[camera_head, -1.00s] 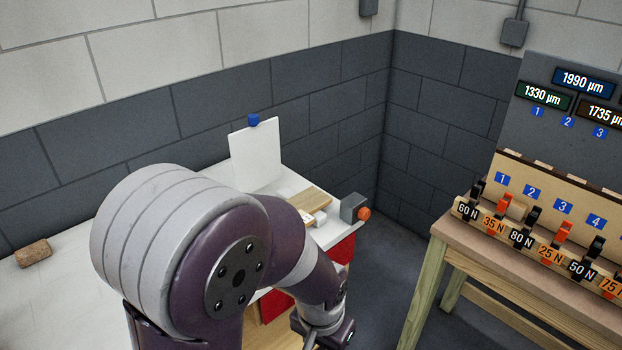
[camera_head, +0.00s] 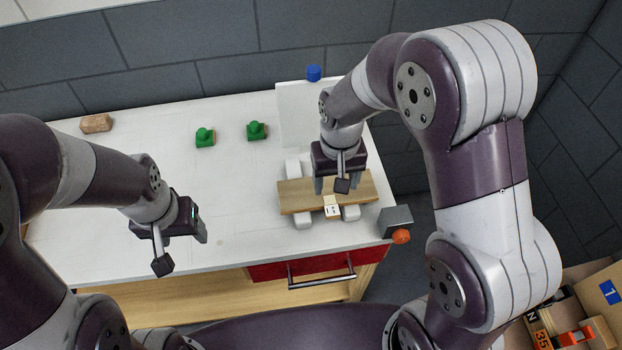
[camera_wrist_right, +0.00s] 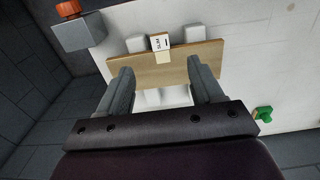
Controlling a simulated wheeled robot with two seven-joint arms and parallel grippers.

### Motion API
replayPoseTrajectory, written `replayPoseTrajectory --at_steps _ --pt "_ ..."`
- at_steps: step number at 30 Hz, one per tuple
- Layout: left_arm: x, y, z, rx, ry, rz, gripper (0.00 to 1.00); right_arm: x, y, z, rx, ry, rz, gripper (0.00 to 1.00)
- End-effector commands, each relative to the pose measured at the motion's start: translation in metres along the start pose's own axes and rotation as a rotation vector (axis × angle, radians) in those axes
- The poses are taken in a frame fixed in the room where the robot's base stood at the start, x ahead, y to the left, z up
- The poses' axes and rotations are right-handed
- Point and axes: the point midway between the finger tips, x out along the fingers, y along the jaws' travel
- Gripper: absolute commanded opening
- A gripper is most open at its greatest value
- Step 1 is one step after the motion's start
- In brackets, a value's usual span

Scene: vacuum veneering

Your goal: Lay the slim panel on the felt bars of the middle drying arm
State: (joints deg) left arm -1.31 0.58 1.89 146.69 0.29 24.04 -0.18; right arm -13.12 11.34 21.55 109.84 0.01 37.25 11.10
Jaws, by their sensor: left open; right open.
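The slim panel (camera_head: 296,197) is a light wooden board lying flat on several white blocks at the right end of the white worktop. A small label reading SLIM (camera_wrist_right: 159,42) sits at its edge in the right wrist view, where the board (camera_wrist_right: 175,70) spans between the fingers. My right gripper (camera_head: 338,184) is open over the panel, its fingertips close to the board; whether they touch it I cannot tell. My left gripper (camera_head: 181,246) is open and empty near the worktop's front edge. No drying arm or felt bars can be made out.
A white upright sheet with a blue knob (camera_head: 313,73) stands behind the panel. A grey box with an orange knob (camera_head: 396,220) is at the right corner. Two green pieces (camera_head: 205,137) and a brown block (camera_head: 96,123) lie farther back. The worktop's middle is clear.

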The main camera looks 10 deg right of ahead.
Motion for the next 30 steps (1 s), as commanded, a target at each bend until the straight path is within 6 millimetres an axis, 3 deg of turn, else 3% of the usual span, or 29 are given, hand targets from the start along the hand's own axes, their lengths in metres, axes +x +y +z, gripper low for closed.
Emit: replayPoseTrajectory --at_steps 6,11,18,26,28,30 --pt "-0.004 0.0 0.0 0.0 -0.001 0.0 0.63 0.051 0.0 0.001 0.001 -0.007 0.001 0.66" --pt "-0.007 0.0 -0.001 0.0 -0.001 0.0 0.63 0.069 -0.001 0.0 0.001 -0.004 0.001 0.66" --pt "-0.018 0.0 -0.002 0.0 0.0 0.0 0.63 0.111 -0.003 0.0 0.001 -0.004 0.001 0.66" --pt "-0.018 0.0 -0.002 0.0 -0.001 0.0 0.63 0.119 -0.003 -0.001 0.001 0.0 0.0 0.66" --pt "-0.018 0.0 -0.002 0.0 -0.001 0.0 0.63 0.119 -0.003 -0.001 0.001 0.0 0.0 0.5" --pt "-0.018 0.0 -0.002 0.0 -0.001 0.0 0.63 0.119 -0.003 -0.001 0.001 0.0 0.0 0.27"
